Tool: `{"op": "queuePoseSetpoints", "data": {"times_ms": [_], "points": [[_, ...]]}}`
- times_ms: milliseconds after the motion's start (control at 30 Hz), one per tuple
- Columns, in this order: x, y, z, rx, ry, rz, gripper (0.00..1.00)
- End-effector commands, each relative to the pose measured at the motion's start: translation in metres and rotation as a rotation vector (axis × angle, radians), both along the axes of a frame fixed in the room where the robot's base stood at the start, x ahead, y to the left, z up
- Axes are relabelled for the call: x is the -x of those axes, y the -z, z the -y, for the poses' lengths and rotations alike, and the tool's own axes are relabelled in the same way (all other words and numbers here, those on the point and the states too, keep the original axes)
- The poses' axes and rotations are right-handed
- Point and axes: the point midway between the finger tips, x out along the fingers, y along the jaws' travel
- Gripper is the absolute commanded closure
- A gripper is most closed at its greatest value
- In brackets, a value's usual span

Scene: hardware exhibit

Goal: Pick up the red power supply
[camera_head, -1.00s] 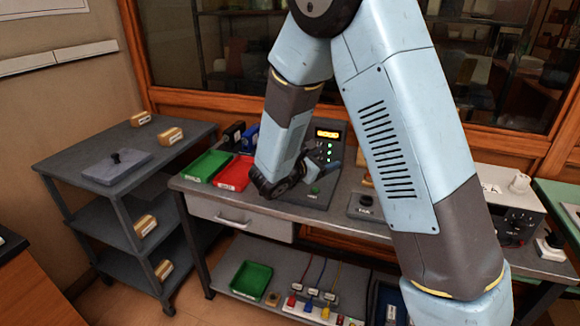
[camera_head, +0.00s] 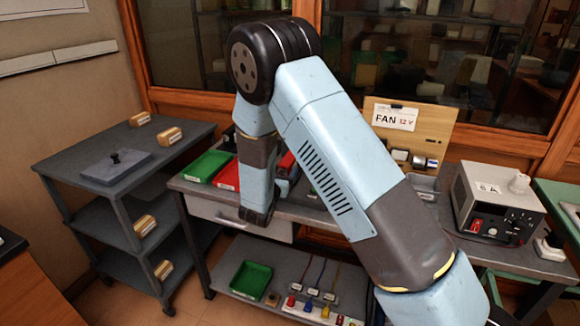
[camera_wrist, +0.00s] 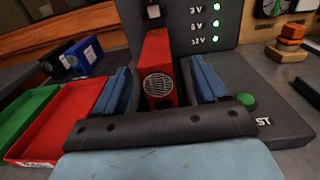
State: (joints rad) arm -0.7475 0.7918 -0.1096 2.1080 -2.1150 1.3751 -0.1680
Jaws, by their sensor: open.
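My gripper (camera_wrist: 160,75) is open, with one blue finger on each side of the supply. Gaps show between the fingers and its sides. The supply's lower end is partly hidden by my gripper. In the head view my arm hides the supply, and my wrist is low over the middle bench (camera_head: 200,205).
In the wrist view a red tray (camera_wrist: 70,122) and a green tray (camera_wrist: 22,112) lie left, with blue and black units (camera_wrist: 84,57) behind. A green button (camera_wrist: 246,99) is close to the right finger. The fan board (camera_head: 408,125) stands behind my arm.

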Motion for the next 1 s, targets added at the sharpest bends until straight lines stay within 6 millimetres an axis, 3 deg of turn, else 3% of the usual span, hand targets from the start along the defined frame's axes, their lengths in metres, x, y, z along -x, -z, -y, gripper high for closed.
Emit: {"op": "queuePoseSetpoints", "data": {"times_ms": [100,433,733,1000], "points": [[-0.013,0.0,0.005,-0.001,0.001,0.001,0.28],[-0.03,0.001,0.009,-0.001,0.002,0.0,0.28],[-0.067,0.001,0.017,-0.002,0.001,0.001,0.28],[-0.07,0.001,0.018,-0.001,-0.001,0.0,0.29]]}}
